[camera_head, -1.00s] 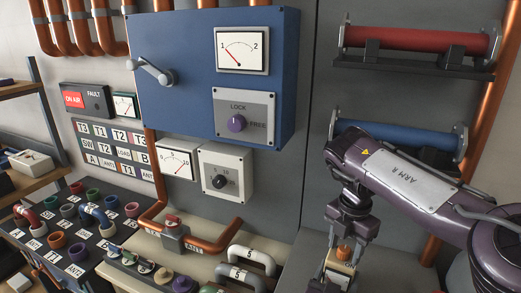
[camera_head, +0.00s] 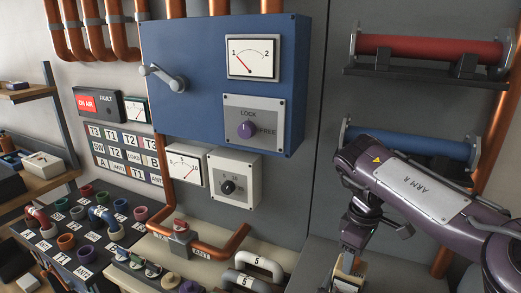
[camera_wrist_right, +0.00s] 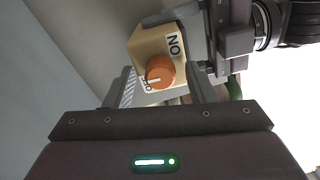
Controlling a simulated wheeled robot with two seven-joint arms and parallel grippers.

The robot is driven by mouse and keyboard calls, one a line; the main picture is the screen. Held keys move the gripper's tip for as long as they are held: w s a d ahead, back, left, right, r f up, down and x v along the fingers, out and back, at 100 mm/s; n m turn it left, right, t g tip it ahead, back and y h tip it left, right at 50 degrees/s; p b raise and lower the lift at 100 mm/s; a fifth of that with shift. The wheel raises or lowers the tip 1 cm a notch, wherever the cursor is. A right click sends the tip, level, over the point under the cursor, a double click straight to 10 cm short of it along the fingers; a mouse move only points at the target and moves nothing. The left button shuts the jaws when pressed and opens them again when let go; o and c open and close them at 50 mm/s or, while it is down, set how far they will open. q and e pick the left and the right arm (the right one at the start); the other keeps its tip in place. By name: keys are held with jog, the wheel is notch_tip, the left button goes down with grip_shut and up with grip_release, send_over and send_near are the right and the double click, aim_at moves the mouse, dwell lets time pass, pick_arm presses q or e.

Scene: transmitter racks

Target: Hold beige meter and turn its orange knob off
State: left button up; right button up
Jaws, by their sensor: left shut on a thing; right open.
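The beige meter (camera_wrist_right: 143,42) is a small box in the right wrist view, tilted, with "ON" lettering upside down and a second label partly hidden. Its orange knob (camera_wrist_right: 160,70) faces my right gripper; a white mark shows on the knob's lower left. My left gripper (camera_wrist_right: 198,35) is shut on the meter from the upper right of that view. My right gripper (camera_wrist_right: 163,88) is open, its fingers on either side of the knob; contact cannot be told. In the head view, my right gripper (camera_head: 350,262) is at the bottom, and the meter is mostly hidden and cut off.
A blue cabinet (camera_head: 210,75) with a purple knob and a white dial box (camera_head: 235,178) are on the wall. A bench (camera_head: 205,265) with pipes and handles lies left of my right gripper. Red (camera_head: 430,50) and blue (camera_head: 425,148) cylinders sit on the right.

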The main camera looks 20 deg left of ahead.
pick_arm(q)
jog(key=shift+r, duration=0.1)
pick_arm(e)
notch_tip(320, 180, up, 8)
jog(key=shift+a+f, duration=0.15)
jog(key=s+a+r+n+g+y, duration=0.1)
jog(key=s+a+r+n+y, duration=0.15)
jog(key=a, duration=0.45)
jog(key=s+a+r+n+y, duration=0.1)
jog(key=a+r+n+y, duration=0.25)
jog(key=a, duration=0.25)
jog(key=s+a+r+n+y, duration=0.1)
jog(key=a+r+n+y, duration=0.1)
jog(key=r, duration=0.4)
jog(key=s+a+r+n+y, duration=0.2)
jog(key=a+r, duration=0.3)
jog(key=r, duration=0.2)
jog(key=shift+s+n+g, duration=0.3)
jog(key=shift+n, duration=0.1)
pick_arm(q)
jog(key=o, duration=1.3)
